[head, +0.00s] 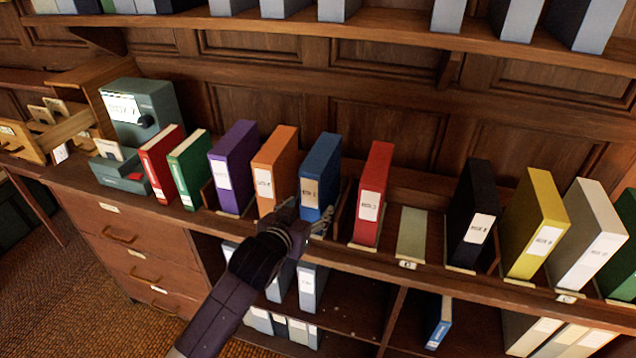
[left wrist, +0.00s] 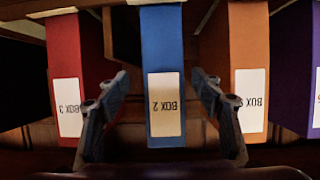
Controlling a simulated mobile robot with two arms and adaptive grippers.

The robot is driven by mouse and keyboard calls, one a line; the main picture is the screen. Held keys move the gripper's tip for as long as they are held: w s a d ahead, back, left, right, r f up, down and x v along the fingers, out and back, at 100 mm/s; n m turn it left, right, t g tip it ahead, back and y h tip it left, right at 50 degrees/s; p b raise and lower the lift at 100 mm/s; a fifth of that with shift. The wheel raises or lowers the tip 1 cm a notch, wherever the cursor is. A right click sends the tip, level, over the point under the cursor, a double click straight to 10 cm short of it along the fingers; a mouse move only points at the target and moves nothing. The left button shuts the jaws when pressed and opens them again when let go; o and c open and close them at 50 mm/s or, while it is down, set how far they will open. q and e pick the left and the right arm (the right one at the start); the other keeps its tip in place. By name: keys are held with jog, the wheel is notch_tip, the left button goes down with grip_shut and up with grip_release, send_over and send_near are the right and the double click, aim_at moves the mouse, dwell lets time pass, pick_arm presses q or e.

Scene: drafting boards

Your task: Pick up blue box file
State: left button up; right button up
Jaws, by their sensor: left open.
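The blue box file (head: 322,165) stands upright on the shelf between an orange and a red box file. It also shows in the left wrist view (left wrist: 162,45), with a pale label reading BOX 2 that appears upside down. My left gripper (head: 306,215) is open in front of the lower part of the blue file's spine. In the left wrist view its two fingers (left wrist: 160,85) are spread to either side of the blue file, with visible gaps. The gripper hides part of the file's lower front in the head view. My right gripper is not in view.
The orange file (head: 275,165) and red file (head: 373,190) flank the blue one closely. Black (head: 475,205), yellow (head: 540,215) and white files stand further right. An empty slot (head: 412,235) lies right of the red file. Another blue file (head: 440,322) sits below.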

pick_arm(q)
jog(key=shift+w+d+f, duration=0.2)
jog(key=shift+w, duration=0.35)
jog(key=shift+w+f+p, duration=0.1)
jog(key=shift+w+p, duration=0.25)
jog(key=shift+w, duration=0.1)
jog(key=p+x, duration=0.1)
jog(key=x, duration=0.2)
jog(key=shift+w+d+f, duration=0.15)
jog(key=shift+w+f, duration=0.15)
jog(key=shift+w, duration=0.35)
jog(key=shift+c, duration=0.3)
grip_shut()
jog(key=shift+r, duration=0.25)
jog(key=shift+w, duration=0.1)
